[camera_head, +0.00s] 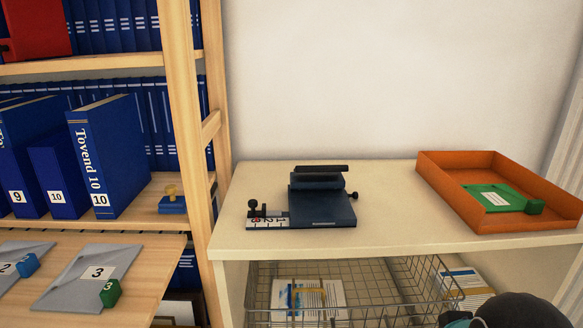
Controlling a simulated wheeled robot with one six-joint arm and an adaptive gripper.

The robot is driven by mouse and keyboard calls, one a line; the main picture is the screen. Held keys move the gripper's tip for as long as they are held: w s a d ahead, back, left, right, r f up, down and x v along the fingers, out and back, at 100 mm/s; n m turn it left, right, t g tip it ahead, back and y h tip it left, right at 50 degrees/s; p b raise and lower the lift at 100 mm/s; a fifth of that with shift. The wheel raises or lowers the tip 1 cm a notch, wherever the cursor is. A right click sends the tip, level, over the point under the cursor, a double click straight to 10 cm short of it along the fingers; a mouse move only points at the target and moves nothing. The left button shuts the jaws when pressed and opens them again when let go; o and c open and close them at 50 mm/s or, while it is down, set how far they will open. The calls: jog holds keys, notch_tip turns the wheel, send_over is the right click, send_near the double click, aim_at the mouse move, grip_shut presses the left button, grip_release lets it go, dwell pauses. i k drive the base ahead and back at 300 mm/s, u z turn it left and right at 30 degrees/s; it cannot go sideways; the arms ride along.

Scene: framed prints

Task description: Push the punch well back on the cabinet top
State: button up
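The punch (323,207) is dark blue-black and stands upright on the pale cabinet top (400,236). It sits left of the middle, with a strip of cabinet top clear behind it and its front near the front edge. A white numbered guide strip (267,223) with a black knob sticks out from its left side. A dark rounded shape at the bottom right looks like part of my arm. My gripper's fingers are not in view.
An orange tray (455,196) holding a green item stands right of the punch. A wall (400,80) rises behind the cabinet top. A wooden shelf post (186,90) stands to the left. A wire basket (375,285) with papers is below the top.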

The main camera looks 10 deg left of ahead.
aim_at(319, 199)
jog(key=z, duration=2.4)
jog(key=i, duration=0.6)
jog(key=u, duration=1.05)
jog(key=i, duration=0.4)
jog(key=u, duration=3.4)
